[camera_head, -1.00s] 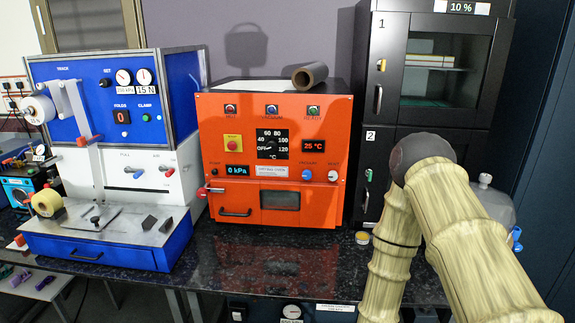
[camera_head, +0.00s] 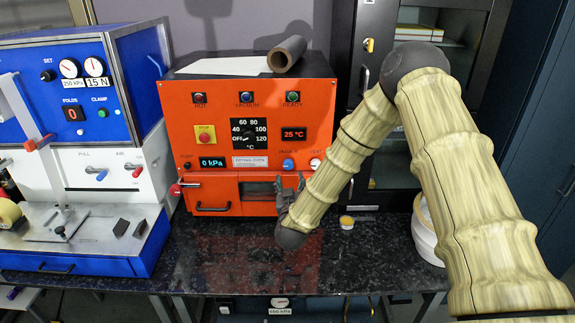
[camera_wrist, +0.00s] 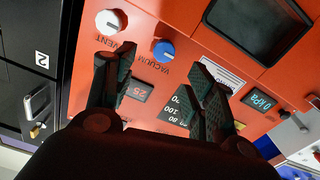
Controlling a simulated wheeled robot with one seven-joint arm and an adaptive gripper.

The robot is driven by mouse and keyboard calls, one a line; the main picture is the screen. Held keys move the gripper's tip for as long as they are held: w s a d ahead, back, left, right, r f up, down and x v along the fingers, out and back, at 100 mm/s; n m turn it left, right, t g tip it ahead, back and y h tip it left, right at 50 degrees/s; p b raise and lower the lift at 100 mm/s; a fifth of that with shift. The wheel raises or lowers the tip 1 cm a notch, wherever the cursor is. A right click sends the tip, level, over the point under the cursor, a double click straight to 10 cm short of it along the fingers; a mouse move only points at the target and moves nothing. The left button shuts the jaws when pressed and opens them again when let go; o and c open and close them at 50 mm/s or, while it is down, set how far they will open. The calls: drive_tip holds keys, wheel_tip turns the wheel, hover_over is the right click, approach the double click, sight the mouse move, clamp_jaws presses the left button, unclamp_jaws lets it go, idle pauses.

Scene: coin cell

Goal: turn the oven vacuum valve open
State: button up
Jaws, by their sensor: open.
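The orange oven (camera_head: 250,108) stands on the dark bench. Its blue vacuum knob (camera_head: 288,164) is low on the front, labelled VACUUM. In the wrist view the vacuum knob (camera_wrist: 163,51) shows beyond and between my fingers, with a gap to them. The white vent knob (camera_head: 315,163) is just right of it, and it also shows in the wrist view (camera_wrist: 110,22). My gripper (camera_head: 290,188) is in front of the oven's lower right, close to the vacuum knob. In the wrist view my gripper (camera_wrist: 160,85) has its fingers spread and empty.
The oven's pressure display (camera_head: 212,163) reads 0 kPa. A grey roll (camera_head: 287,54) lies on the oven top. A blue and white machine (camera_head: 90,150) stands to the left. A small yellow-lidded cup (camera_head: 347,222) and a dark cabinet (camera_head: 385,150) are to the right. The bench before the oven is clear.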

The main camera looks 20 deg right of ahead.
sight(288, 166)
drive_tip(key=p+x, duration=0.1)
drive_tip(key=x, duration=0.1)
drive_tip(key=p+x, duration=0.1)
drive_tip(key=x, duration=0.2)
drive_tip(key=p+x, duration=0.1)
drive_tip(key=x, duration=0.1)
drive_tip(key=shift+w+a, duration=0.15)
drive_tip(key=shift+w, duration=0.35)
drive_tip(key=shift+w+f+p, duration=0.15)
drive_tip(key=shift+w+p, duration=0.3)
drive_tip(key=shift+w, duration=0.25)
drive_tip(key=c, duration=1.1)
